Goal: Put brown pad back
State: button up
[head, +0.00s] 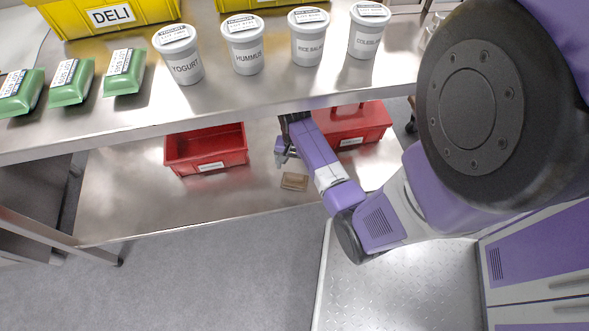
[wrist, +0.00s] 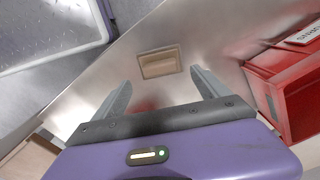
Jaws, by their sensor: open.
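The brown pad (head: 294,181) is a small flat tan block lying on the lower steel shelf, near its front edge. In the wrist view the pad (wrist: 160,63) lies beyond the fingertips, between their lines and apart from them. My gripper (head: 284,152) is over the lower shelf, just behind and left of the pad in the head view. In the wrist view my gripper (wrist: 158,80) has its two fingers spread, with nothing between them.
A red bin (head: 207,150) stands left on the lower shelf (head: 125,195); another red bin (head: 352,124) stands right, partly behind my arm. The upper shelf (head: 125,113) overhangs, carrying labelled tubs (head: 247,45), green packs (head: 72,82) and yellow DELI bins (head: 110,14).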

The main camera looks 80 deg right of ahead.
aim_at(294, 176)
jog(key=w+a+r+n+t+h, duration=0.1)
jog(key=a+r+n+t+h, duration=0.2)
jog(key=a, duration=0.8)
jog(key=w+a+r+n+t, duration=0.2)
jog(key=a+r+n+t, duration=0.3)
jog(key=a, duration=0.7)
jog(key=s+a+r+n+t+y, duration=0.1)
jog(key=s+a+r+n+t, duration=0.1)
jog(key=r, duration=0.6)
jog(key=s+a+r+n+t+y, duration=0.1)
jog(key=s+a+r+n+t, duration=0.1)
jog(key=r, duration=0.7)
jog(key=s+a+r+n+t+y, duration=0.1)
jog(key=s+a+r+n+t, duration=0.2)
jog(key=r, duration=0.5)
jog(key=s+a+n+p, duration=0.1)
jog(key=a+n, duration=0.1)
jog(key=n, duration=0.1)
jog(key=shift+s+r, duration=0.2)
jog(key=shift+r, duration=0.2)
notch_tip(294, 176, up, 13)
jog(key=p, duration=1.2)
jog(key=shift+p, duration=0.4)
